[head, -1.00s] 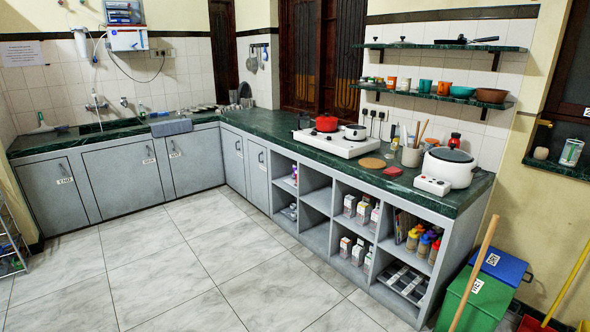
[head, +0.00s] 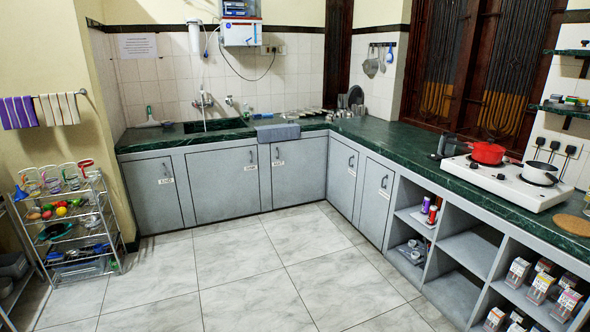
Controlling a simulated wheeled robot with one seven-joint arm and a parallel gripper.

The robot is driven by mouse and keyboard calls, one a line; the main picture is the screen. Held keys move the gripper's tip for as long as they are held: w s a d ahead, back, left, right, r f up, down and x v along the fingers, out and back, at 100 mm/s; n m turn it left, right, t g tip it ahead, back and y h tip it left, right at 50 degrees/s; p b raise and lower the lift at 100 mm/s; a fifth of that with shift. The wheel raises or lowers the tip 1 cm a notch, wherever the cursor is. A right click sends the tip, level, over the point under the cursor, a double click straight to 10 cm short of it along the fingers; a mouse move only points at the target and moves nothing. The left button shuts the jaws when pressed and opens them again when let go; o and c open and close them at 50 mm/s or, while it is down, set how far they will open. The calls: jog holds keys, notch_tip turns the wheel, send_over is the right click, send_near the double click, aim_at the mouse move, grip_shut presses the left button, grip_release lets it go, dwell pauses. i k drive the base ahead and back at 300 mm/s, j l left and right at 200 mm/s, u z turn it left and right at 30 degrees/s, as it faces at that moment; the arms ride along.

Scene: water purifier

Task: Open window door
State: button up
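Dark brown wooden window doors (head: 468,75) with vertical slats stand in the wall above the right-hand counter. They look shut, and the upper part is cut off by the top of the picture. A second narrow dark wooden window (head: 338,50) shows in the corner, left of the hanging utensils, and also looks shut. I cannot tell which of them is the window door of the task. My gripper is not in view.
A wire rack (head: 75,225) stands at left. The tiled floor (head: 250,270) is clear.

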aim_at(379, 182)
jog(key=i, duration=1.95)
jog(key=i+z, duration=0.15)
jog(key=i, duration=0.4)
jog(key=i+j+z, duration=0.15)
jog(key=i, duration=0.4)
jog(key=i+j+z, duration=0.2)
jog(key=i, duration=0.35)
jog(key=i+j+z, duration=0.7)
jog(key=i, duration=0.2)
